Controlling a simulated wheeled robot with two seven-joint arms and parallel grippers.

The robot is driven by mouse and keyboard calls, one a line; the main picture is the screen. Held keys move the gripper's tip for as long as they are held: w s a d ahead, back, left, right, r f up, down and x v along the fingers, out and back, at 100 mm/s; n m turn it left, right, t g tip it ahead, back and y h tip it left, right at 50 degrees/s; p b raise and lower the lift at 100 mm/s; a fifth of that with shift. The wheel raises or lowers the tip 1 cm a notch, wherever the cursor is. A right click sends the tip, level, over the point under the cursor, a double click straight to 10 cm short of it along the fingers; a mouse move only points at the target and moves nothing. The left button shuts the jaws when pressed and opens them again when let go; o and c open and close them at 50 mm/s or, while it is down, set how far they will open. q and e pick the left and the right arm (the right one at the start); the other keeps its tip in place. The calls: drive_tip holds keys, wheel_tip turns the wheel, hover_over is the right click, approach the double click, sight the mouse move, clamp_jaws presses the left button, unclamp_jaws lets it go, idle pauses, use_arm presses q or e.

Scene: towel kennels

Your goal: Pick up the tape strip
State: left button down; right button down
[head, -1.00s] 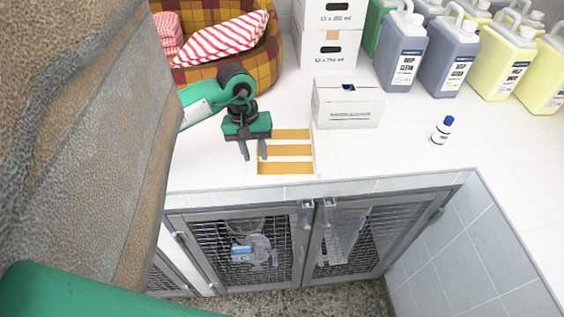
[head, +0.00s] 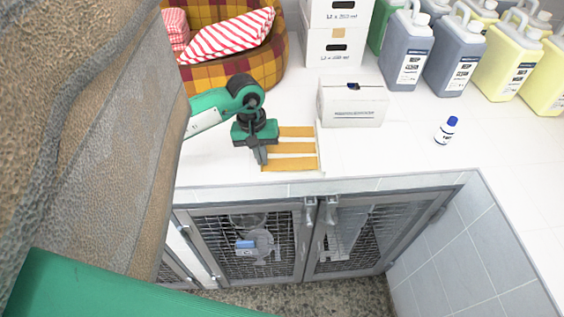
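Several tan-orange tape strips lie side by side on a white backing sheet on the white counter; the middle tape strip (head: 291,148) and the front tape strip (head: 290,164) show best. The back strip (head: 297,131) lies behind them. My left gripper (head: 261,157) points down at the left ends of the strips. Its fingers overlap in this view, so its opening is unclear, and whether it touches a strip cannot be told. It hides part of the strips' left ends. My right gripper is not in view.
A small white box (head: 352,107) stands just right of and behind the strips. Large jugs (head: 456,57) and stacked boxes (head: 337,47) line the back. A plaid bed (head: 245,65) is at back left. Wire-door kennels (head: 255,245) sit below.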

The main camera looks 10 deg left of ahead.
use_arm(q)
drive_tip(key=shift+r, duration=0.1)
drive_tip(key=shift+r+b, duration=0.35)
drive_tip(key=shift+r, duration=0.2)
wheel_tip(320, 180, up, 23)
drive_tip(key=b, duration=0.4)
drive_tip(key=shift+f, duration=0.15)
